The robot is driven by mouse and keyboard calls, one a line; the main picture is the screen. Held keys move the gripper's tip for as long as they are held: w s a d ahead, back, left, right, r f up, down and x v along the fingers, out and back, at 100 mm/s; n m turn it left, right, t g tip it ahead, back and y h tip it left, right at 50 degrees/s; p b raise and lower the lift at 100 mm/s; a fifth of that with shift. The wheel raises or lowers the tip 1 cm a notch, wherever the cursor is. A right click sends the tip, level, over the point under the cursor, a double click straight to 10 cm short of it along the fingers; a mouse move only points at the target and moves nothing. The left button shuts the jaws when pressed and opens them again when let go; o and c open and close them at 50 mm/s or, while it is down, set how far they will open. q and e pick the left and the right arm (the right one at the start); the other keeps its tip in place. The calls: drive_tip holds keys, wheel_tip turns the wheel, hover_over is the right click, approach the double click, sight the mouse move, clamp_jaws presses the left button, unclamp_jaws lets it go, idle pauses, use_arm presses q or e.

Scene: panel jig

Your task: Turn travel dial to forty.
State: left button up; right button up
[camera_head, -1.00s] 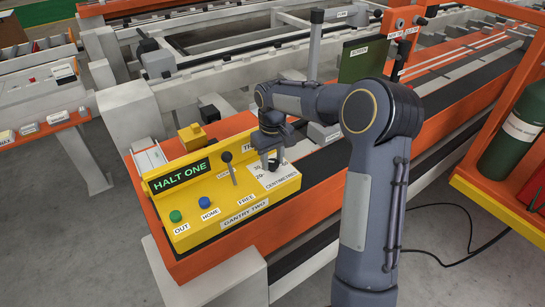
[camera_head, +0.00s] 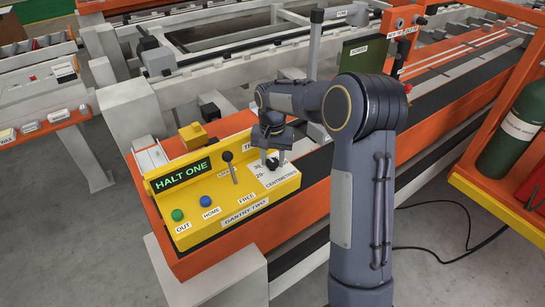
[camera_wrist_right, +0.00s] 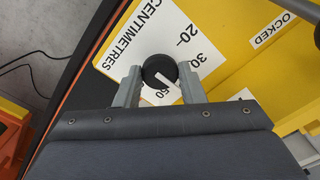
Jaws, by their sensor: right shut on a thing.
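The travel dial is a round black knob (camera_wrist_right: 160,71) on a white scale plate (camera_wrist_right: 145,38) marked in centimetres. My right gripper (camera_wrist_right: 160,85) is shut on the knob, one finger on each side, in the right wrist view. The numbers 20, 30 and 50 are readable; forty is not. A white pointer mark on the knob slants toward the lower right, with its end near the gripper, so its exact reading is unclear. In the head view my right gripper (camera_head: 272,160) comes down over the scale plate (camera_head: 268,177). My left gripper is not in view.
The yellow console (camera_head: 225,200) carries a green button (camera_head: 177,215), a blue button (camera_head: 205,201) and a lever (camera_head: 231,167). Its display (camera_head: 182,173) reads HALT ONE. A green screen (camera_head: 368,57) and a conveyor bed stand behind; a green cylinder (camera_head: 510,130) is at right.

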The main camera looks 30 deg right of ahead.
sight(273, 161)
idle(0.3)
drive_tip(key=o, duration=1)
drive_tip(key=shift+r, duration=3.9)
